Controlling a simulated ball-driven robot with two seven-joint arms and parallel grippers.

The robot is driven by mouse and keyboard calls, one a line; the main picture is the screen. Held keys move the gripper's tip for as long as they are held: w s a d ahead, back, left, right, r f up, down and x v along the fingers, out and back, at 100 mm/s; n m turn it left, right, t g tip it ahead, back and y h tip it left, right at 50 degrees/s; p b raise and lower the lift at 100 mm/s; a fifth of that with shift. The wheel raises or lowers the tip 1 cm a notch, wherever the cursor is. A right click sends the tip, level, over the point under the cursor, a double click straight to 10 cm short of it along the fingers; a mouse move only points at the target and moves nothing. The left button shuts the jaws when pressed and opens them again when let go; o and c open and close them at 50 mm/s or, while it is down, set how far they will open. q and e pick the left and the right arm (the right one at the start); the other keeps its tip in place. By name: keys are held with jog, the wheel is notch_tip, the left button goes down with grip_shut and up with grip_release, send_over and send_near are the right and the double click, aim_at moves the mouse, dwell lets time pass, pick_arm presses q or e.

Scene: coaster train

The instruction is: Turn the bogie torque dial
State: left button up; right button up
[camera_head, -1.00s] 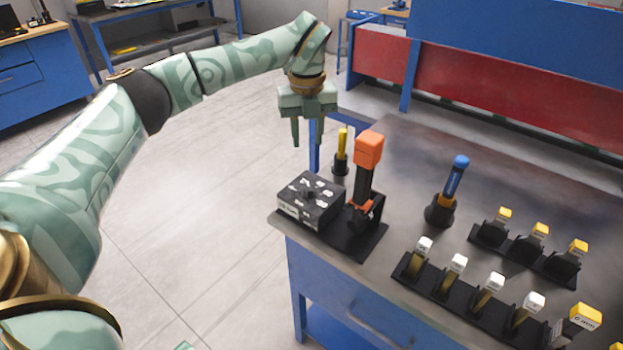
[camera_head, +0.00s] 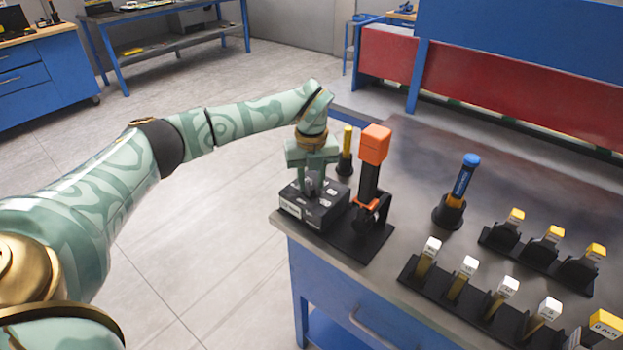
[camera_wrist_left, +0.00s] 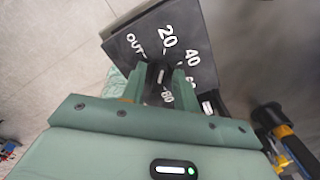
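The bogie torque dial is a black box (camera_head: 322,213) with white marks on top, at the left end of the grey workbench. In the left wrist view its face (camera_wrist_left: 190,30) shows OUT, 20, 40 and further numbers, some partly hidden. My left gripper (camera_head: 313,188) points down over the box, its fingertips at the top face. In the left wrist view the fingers (camera_wrist_left: 160,78) stand apart, one on each side of a small dark knob (camera_wrist_left: 160,71) with a white mark. I cannot tell whether they touch it. My right gripper is out of view.
An orange-topped black tool (camera_head: 371,165) stands close right of the box. A yellow-handled tool (camera_head: 347,142) is just behind, and a blue-handled one (camera_head: 465,178) stands farther right. Racks of white-tipped (camera_head: 468,268) and yellow-tipped (camera_head: 552,235) pieces fill the bench's right side.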

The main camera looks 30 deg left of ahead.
pick_arm(q)
grip_shut()
jog(key=shift+r+m+p, duration=0.2)
jog(key=shift+m+p, duration=0.6)
jog(key=shift+p, duration=0.1)
jog(key=shift+d+r+m+p, duration=0.1)
jog(key=shift+m+p, duration=1.05)
jog(key=shift+m, duration=0.05)
jog(key=m+p, duration=0.3)
jog(key=m, duration=0.1)
jog(key=shift+w+d+m, duration=0.1)
jog(key=shift+w+m, duration=0.05)
jog(key=shift+m, duration=0.15)
jog(key=m+p, duration=0.2)
jog(key=m, duration=0.3)
jog(key=shift+d, duration=0.15)
jog(key=m, duration=0.3)
jog(key=m+p, duration=0.1)
jog(key=m, duration=0.2)
jog(key=shift+d+f, duration=0.15)
jog(key=shift+f, duration=0.05)
jog(key=shift+m, duration=0.3)
